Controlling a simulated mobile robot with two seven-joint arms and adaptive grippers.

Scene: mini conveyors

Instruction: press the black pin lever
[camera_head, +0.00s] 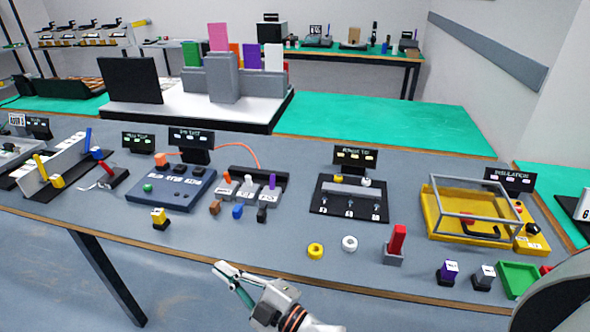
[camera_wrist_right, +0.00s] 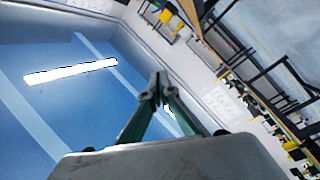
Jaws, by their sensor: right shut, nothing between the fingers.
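A small rack (camera_head: 277,181) holding orange, white and purple upright pieces stands near the middle of the bench in the head view. Small brown, blue and black pieces sit along its front. The black piece (camera_head: 262,214) is at the right end of that row; it may be the black pin lever, but it is too small to tell. My right gripper (camera_head: 220,268) is in front of the bench's near edge, apart from the rack and below it in the picture. Its fingers meet at the tips (camera_wrist_right: 159,82) and hold nothing. My left gripper is out of view.
A blue button box (camera_head: 172,190) and yellow block (camera_head: 160,219) stand left of the rack. A black switch panel (camera_head: 348,198), yellow and white rings, a red peg (camera_head: 396,243) and a yellow framed box (camera_head: 430,219) stand to the right. The bench front below the rack is clear.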

